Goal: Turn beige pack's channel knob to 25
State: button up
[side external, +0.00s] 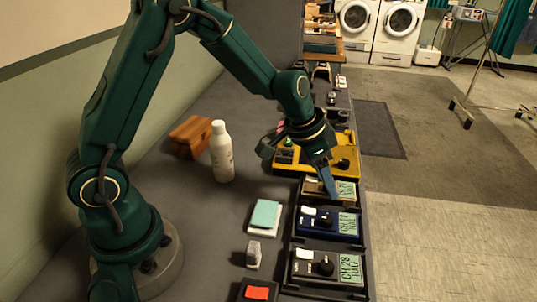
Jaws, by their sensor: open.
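The beige pack (312,188) lies in the dark tray (290,235), at the far end of a row of packs. A green label (347,190) is on its right side; its number is too small to read surely. My gripper (328,192) is open and points down over this pack. Its blue-grey fingers cover the pack's middle. The channel knob is hidden behind them, so I cannot tell its setting or whether the fingers touch it.
A blue pack (312,223) and a dark pack (305,266) with a black knob sit nearer. A yellow device (345,150) stands behind. A white bottle (221,155), wooden block (189,137), notepad (264,216) and red-topped item (258,292) stand left.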

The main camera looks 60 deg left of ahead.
jog(key=m+h, duration=0.1)
jog(key=m, duration=0.1)
jog(key=shift+w+a+m, duration=0.1)
jog(key=shift+a+m, duration=0.05)
jog(key=shift+m, duration=0.15)
jog(key=v, duration=0.4)
jog(key=shift+r, duration=0.35)
jog(key=s+d+r+t, duration=0.15)
jog(key=s+r, duration=0.35)
jog(key=r, duration=0.5)
jog(key=s+a+n+y, duration=0.1)
jog(key=s+n, duration=0.2)
jog(key=s, duration=0.3)
jog(key=s+a+f+n+y, duration=0.1)
jog(key=s+n, duration=0.2)
jog(key=s, duration=0.4)
jog(key=shift+s+a+y, duration=0.25)
jog(key=shift+a+y, duration=0.05)
jog(key=shift+f, duration=0.1)
